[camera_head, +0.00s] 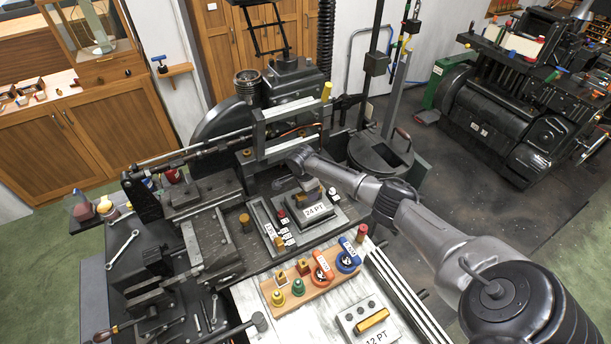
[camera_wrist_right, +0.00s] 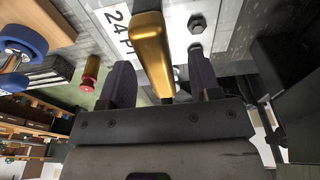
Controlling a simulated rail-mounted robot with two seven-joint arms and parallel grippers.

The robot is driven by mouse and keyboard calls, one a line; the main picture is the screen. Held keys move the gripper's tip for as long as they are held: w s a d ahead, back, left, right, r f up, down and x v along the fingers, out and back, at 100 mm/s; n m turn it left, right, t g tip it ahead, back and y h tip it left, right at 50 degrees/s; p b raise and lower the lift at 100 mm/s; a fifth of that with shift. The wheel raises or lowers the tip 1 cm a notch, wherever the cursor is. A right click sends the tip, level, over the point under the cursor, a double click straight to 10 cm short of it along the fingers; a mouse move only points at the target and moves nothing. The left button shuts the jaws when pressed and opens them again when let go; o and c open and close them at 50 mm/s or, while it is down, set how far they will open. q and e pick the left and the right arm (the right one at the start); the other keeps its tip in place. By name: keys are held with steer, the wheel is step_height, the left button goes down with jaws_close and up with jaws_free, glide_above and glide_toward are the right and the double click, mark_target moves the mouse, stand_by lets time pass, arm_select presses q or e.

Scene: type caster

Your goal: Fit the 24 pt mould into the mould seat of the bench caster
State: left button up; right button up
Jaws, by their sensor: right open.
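The 24 pt mould (camera_head: 325,219) is a light grey block with a "24 PT" label, on a grey plate beside the bench caster (camera_head: 215,240) in the head view. In the right wrist view the mould (camera_wrist_right: 179,42) shows a brass handle (camera_wrist_right: 151,45) and dark bolts. My right gripper (camera_wrist_right: 163,82) is open, its two dark fingers on either side of the handle, with gaps visible. In the head view my right arm reaches in from the right and its wrist hangs over the mould, partly hiding it. I cannot make out the mould seat with certainty. My left gripper is not in view.
The 12 pt mould (camera_head: 355,326) with a brass handle sits at the front. A wooden rack (camera_head: 306,292) holds green, yellow, red-orange and blue pieces. Small labelled blocks (camera_head: 280,238) stand left of the 24 pt mould. Wrenches (camera_head: 122,247) lie on the bench at left.

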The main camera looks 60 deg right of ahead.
step_height(320, 180, up, 11)
steer(key=a, duration=0.1)
steer(key=shift+w+a, duration=0.2)
steer(key=shift+w, duration=0.25)
steer(key=shift+r, duration=0.1)
